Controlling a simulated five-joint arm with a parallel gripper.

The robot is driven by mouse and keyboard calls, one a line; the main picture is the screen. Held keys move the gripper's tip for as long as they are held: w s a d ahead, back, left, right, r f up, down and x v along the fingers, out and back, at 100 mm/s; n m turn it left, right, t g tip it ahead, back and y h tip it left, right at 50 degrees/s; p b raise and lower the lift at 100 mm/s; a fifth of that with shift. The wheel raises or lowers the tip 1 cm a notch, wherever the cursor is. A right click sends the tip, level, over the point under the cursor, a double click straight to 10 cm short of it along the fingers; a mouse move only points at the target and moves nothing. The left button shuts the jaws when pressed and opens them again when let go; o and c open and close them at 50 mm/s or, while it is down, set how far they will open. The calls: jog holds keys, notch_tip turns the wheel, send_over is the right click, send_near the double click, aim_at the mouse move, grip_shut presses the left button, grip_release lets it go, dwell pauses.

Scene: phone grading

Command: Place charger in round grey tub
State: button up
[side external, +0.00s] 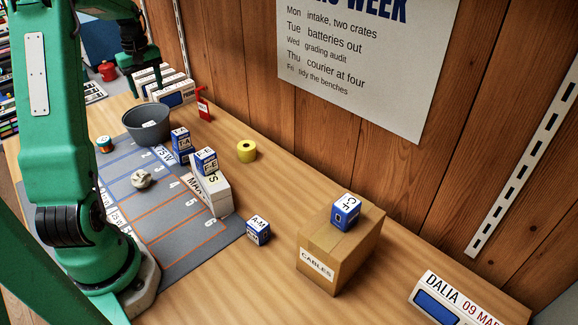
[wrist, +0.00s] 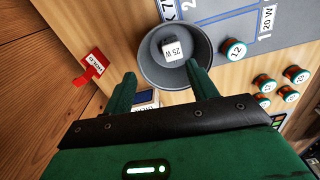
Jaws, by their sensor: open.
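The round grey tub (side external: 153,138) stands at the far end of the grey mat and also shows in the wrist view (wrist: 196,33). The charger, a white block marked 25 W (wrist: 172,49), lies inside the tub; its top just shows in the side view (side external: 149,125). My gripper (wrist: 161,84) is open, its two green fingers apart and nothing held between them. The fingertips are near the tub's rim, and the charger is apart from them.
A white coiled item (side external: 141,178) lies on the mat (side external: 165,238). Blue boxes (side external: 258,231), yellow tape (side external: 246,151) and a CABLES carton (side external: 330,258) are along the wall side.

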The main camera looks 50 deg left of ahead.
jog(key=w+d+r+m+t+y, duration=0.1)
jog(key=d+r+m, duration=0.35)
jog(key=d, duration=0.65)
jog(key=w+d+r+m+t, duration=0.1)
jog(key=w+d+r+m, duration=0.3)
jog(key=d, duration=0.6)
jog(key=s+d+m+t, duration=0.1)
jog(key=s+d+m, duration=0.3)
jog(key=d, duration=0.5)
jog(key=s+d+m+t+h, duration=0.1)
jog(key=s+d+m, duration=0.3)
jog(key=s+d, duration=0.5)
jog(key=shift+s+d+f+t, duration=0.15)
jog(key=shift+s+d+t, duration=0.15)
jog(key=shift+d+t, duration=0.3)
